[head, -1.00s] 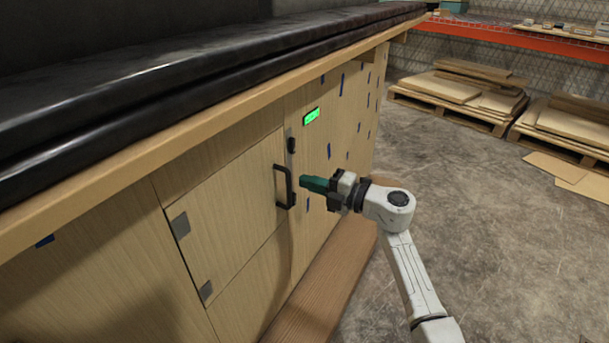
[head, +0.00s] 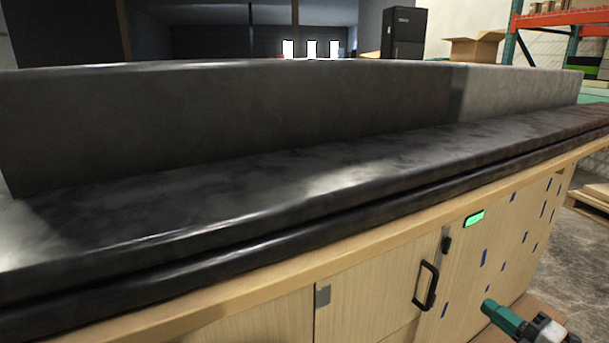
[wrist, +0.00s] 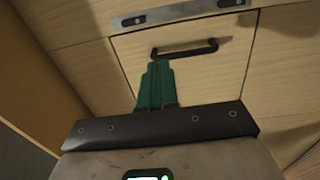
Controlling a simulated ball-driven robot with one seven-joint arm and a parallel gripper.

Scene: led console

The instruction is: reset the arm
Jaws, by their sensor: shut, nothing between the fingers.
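My gripper (head: 489,307) shows at the bottom right of the head view, with green fingers. It is shut and empty, to the right of the black door handle (head: 427,285) and a little below it. In the wrist view my gripper (wrist: 157,70) has its green fingers together, pointing at the black handle (wrist: 185,48). A gap between fingertips and handle cannot be judged there. Most of my arm is outside the head view.
The wooden cabinet door (head: 370,290) is closed. A lit green display (head: 474,219) sits on the panel right of it. A long black countertop (head: 250,200) overhangs the cabinet front. A cardboard box (head: 474,48) stands far back.

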